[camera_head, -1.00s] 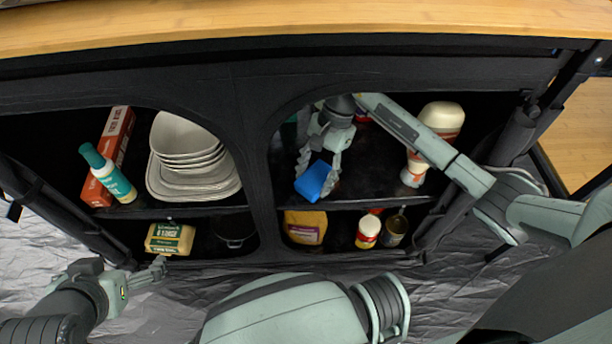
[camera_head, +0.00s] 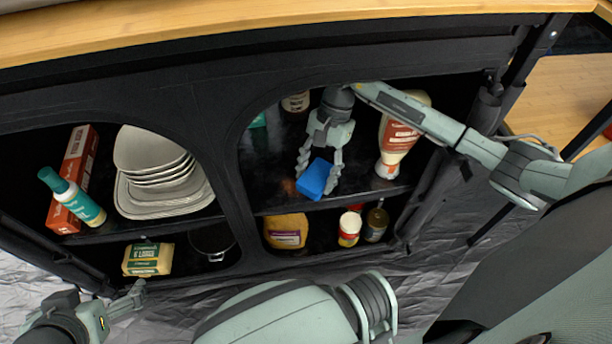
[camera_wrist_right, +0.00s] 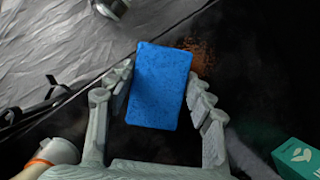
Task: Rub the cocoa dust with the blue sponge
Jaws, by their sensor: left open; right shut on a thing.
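My right gripper (camera_head: 318,165) is shut on the blue sponge (camera_head: 314,178), on the upper shelf of the right cabinet opening. In the right wrist view the sponge (camera_wrist_right: 158,87) sits upright between the two fingers of the right gripper (camera_wrist_right: 160,90). A brown patch of cocoa dust (camera_wrist_right: 196,55) lies on the dark shelf, just beyond the sponge's upper right corner in that view. In the head view a faint brown spot of the dust (camera_head: 288,186) shows left of the sponge. I cannot tell whether the sponge touches the shelf. My left gripper (camera_head: 132,297) is open and empty, low in front of the left opening.
A sauce bottle (camera_head: 398,135) stands right of my right gripper, near my forearm. A dark-labelled jar (camera_head: 296,103) and a green box (camera_wrist_right: 298,158) are also on this shelf. A divider (camera_head: 222,150) separates it from the stacked dishes (camera_head: 160,180). A yellow bag (camera_head: 286,231) is below.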

